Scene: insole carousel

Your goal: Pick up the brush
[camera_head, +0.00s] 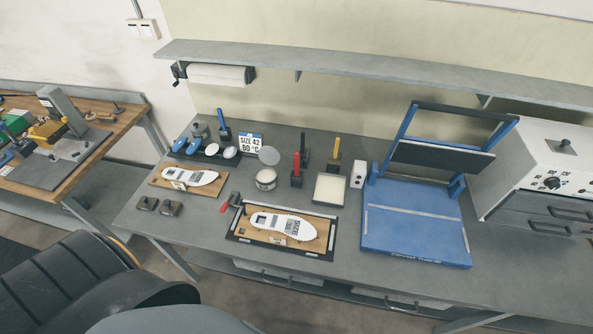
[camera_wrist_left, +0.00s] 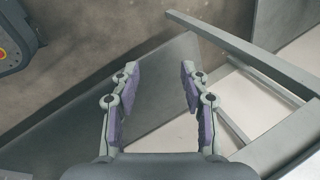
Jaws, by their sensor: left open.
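Several handled tools stand upright in dark holders on the grey bench: a blue-handled one (camera_head: 223,121), a red-handled one (camera_head: 297,164), a black-handled one (camera_head: 306,150) and a yellow-handled one (camera_head: 336,149). A tool with a red handle (camera_head: 227,206) lies near the framed board. Bristles are too small to make out, so I cannot tell which is the brush. My left gripper (camera_wrist_left: 158,76) is open and empty in the left wrist view, above the floor beside a grey metal frame (camera_wrist_left: 250,58). Neither gripper shows in the head view.
A shelf (camera_head: 370,68) runs above.

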